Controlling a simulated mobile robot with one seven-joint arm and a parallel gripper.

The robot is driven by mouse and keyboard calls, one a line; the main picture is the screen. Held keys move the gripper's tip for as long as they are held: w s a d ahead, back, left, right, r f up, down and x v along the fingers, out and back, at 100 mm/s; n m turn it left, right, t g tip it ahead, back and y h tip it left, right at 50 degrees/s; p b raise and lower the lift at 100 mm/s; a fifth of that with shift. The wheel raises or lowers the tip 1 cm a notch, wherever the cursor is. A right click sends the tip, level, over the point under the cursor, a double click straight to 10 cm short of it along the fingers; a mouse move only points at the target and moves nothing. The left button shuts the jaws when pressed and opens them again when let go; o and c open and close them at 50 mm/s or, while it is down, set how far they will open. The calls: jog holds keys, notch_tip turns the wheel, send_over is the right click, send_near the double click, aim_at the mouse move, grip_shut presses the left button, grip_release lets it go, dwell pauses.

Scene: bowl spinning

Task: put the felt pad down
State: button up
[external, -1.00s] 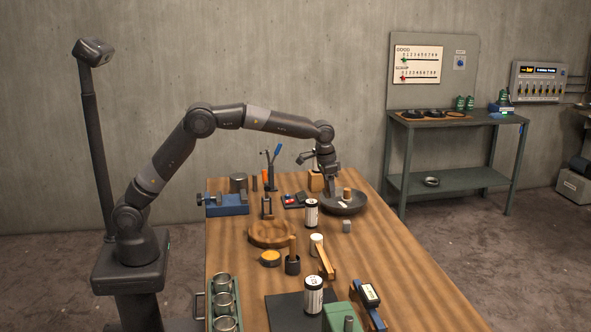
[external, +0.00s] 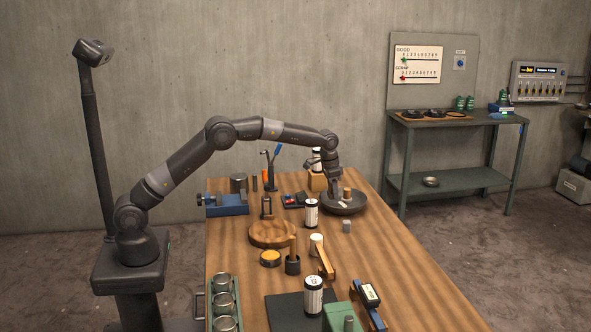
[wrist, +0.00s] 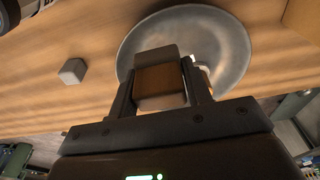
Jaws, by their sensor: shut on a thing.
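My gripper (external: 334,188) is at the far right part of the bench, over the dark bowl (external: 352,208). In the wrist view its two fingers are shut on the felt pad (wrist: 158,82), a small block with a brown wooden middle and grey ends. The grey metal bowl (wrist: 140,38) lies below and beyond the pad in that view. I cannot tell whether the pad touches the bowl.
A small grey cube (external: 347,226) sits in front of the bowl; it is left of it in the wrist view (wrist: 73,71). A white can (external: 311,212) stands to the left, and a wooden block (external: 317,181) behind.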

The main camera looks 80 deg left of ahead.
jog(key=shift+f, duration=1.25)
jog(key=shift+f, duration=0.3)
jog(key=o, duration=1)
jog(key=shift+r, duration=0.1)
